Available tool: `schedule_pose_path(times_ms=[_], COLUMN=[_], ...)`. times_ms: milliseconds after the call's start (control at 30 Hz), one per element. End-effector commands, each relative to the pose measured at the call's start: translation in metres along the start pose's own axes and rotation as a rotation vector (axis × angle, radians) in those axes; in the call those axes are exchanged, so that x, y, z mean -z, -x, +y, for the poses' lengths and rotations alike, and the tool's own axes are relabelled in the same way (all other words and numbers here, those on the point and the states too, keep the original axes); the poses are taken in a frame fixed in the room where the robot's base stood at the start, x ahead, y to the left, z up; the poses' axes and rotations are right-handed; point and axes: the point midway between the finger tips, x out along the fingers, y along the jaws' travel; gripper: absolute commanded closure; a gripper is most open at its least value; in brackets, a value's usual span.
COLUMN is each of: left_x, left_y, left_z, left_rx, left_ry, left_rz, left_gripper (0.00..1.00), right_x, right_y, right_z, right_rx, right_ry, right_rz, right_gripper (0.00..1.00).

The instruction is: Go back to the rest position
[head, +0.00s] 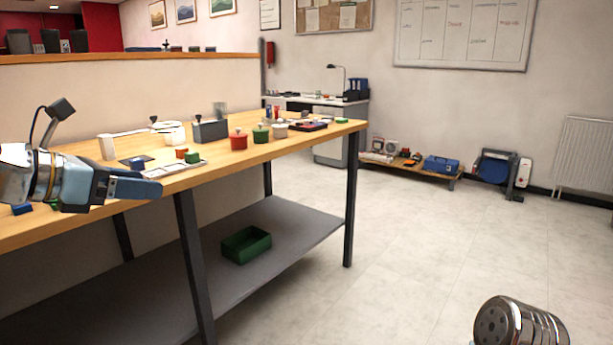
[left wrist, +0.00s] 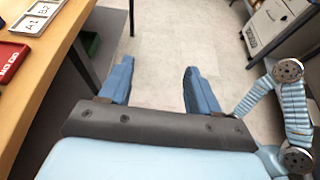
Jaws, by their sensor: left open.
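My left gripper (head: 150,187) reaches in from the left in the head view, beside the front edge of the wooden workbench (head: 330,128). In the left wrist view its two blue fingers (left wrist: 158,88) are spread apart with only floor between them, so it is open and empty. At the lower right of the head view a round metal part of my own body shows. My right gripper does not show clearly in either view.
The bench bears red (head: 238,141) and green (head: 261,135) lidded pots, a grey box (head: 210,131) and small blocks. A green crate (head: 246,245) sits on the lower shelf (head: 150,300). The floor to the right is clear up to a low pallet (head: 415,167) by the wall.

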Motion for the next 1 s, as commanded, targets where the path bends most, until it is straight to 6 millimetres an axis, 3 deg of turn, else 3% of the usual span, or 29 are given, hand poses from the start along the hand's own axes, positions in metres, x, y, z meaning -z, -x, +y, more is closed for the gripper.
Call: schedule_pose_path(times_ms=[367, 567, 667, 767, 867, 1000], left_x=[0.05, 0.103, 0.142, 0.195, 0.268, 0.378], left_y=[-0.051, -0.097, -0.127, -0.162, -0.202, -0.245], left_z=[0.025, 0.04, 0.045, 0.045, 0.033, -0.006], left_rx=[-0.006, 0.003, 0.021, 0.059, 0.136, 0.312], left_ry=[-0.088, -0.196, -0.278, -0.392, -0.567, -0.878], left_rz=[0.084, 0.17, 0.231, 0.308, 0.404, 0.513], left_gripper=[0.38, 0.38, 0.38, 0.38, 0.38, 0.38], right_x=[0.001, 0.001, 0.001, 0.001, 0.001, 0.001], right_y=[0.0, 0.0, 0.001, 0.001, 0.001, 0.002], right_z=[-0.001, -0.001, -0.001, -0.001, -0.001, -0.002], right_rx=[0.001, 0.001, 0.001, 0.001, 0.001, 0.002], right_ry=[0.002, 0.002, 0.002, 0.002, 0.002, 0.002], right_rz=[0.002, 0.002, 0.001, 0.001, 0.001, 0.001], right_gripper=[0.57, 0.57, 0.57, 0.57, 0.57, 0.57])
